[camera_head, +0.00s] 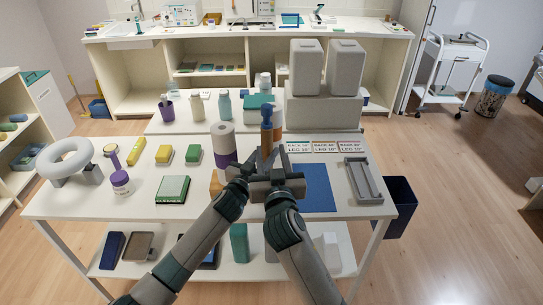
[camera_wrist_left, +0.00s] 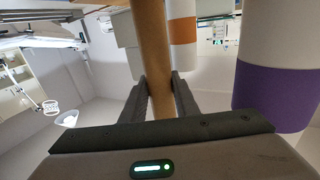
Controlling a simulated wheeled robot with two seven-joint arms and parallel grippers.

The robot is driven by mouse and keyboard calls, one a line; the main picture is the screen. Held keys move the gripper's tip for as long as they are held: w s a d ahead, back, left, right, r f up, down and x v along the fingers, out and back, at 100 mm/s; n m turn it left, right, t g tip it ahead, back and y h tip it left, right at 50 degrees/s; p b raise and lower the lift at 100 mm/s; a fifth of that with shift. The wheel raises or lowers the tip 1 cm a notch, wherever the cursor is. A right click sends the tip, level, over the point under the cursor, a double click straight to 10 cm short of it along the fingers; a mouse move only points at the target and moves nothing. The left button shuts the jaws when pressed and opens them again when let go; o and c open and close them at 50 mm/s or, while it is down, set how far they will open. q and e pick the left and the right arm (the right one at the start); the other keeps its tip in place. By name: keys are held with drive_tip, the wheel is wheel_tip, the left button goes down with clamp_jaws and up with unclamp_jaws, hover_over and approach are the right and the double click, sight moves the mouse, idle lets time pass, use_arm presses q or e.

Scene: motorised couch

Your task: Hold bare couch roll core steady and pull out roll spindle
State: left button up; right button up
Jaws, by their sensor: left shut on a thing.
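The bare couch roll core (camera_head: 265,152) is a tan tube standing upright near the middle of the table. It also shows in the left wrist view (camera_wrist_left: 152,45), between the two fingers. A blue piece (camera_head: 267,116), apparently the spindle's top, sticks up above the core. My left gripper (camera_wrist_left: 160,98) is shut on the core; in the head view it is low beside it. My right gripper (camera_head: 278,182) is close by in front of the core. The core's base is hidden.
A white and purple roll (camera_head: 223,145) stands close left of the core. An orange-banded white roll (camera_wrist_left: 182,28) is just behind it. A blue mat (camera_head: 315,186) and a grey tray (camera_head: 362,180) lie to the right. Grey cushions (camera_head: 323,110) stand behind.

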drive_tip(key=shift+s, duration=0.25)
drive_tip(key=shift+o, duration=0.7)
drive_tip(key=w+a+r+n+h, duration=0.1)
drive_tip(key=w+r+n+h, duration=0.1)
drive_tip(key=n, duration=1.4)
drive_tip(key=w+a+r+n+h, duration=0.2)
drive_tip(key=n+h, duration=0.1)
drive_tip(key=n, duration=1.3)
drive_tip(key=shift+r+h, duration=0.15)
drive_tip(key=shift+h, duration=0.25)
